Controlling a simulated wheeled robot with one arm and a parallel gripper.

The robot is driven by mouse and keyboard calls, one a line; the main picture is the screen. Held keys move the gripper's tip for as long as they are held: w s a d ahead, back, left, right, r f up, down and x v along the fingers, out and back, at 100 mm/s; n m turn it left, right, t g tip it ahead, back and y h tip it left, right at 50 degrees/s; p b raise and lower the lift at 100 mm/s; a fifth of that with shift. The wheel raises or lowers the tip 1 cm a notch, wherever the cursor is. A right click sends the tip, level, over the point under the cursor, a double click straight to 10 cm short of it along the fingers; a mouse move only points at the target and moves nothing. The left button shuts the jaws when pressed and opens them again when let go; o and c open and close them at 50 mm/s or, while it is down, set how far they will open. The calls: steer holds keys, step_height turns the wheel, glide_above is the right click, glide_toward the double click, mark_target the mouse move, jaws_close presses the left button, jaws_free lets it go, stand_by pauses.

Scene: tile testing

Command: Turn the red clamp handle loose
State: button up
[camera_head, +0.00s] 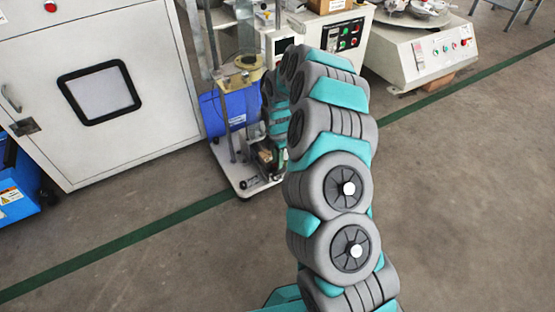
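I cannot make out a red clamp handle for certain. A test stand (227,150) with upright rods and a yellowish round top plate (248,62) stands on a low white wheeled base, left of my arm. Small dark and reddish-brown parts (265,153) sit low on that base, too small to identify. My teal and grey arm rises through the middle of the view and bends over at the top, its far part coming down beside the stand. My gripper cannot be made out; the arm's own links hide that area.
A blue drum (238,108) is behind the stand's rods. A large white cabinet (150,125) with a dark-framed window is at left, with a blue box (18,185) beside it. White machines with a control panel (343,36) and a round table (425,50) stand behind. The floor (465,190) at right is clear.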

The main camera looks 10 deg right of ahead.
steer(key=shift+r+p, duration=1)
steer(key=shift+r, duration=2.55)
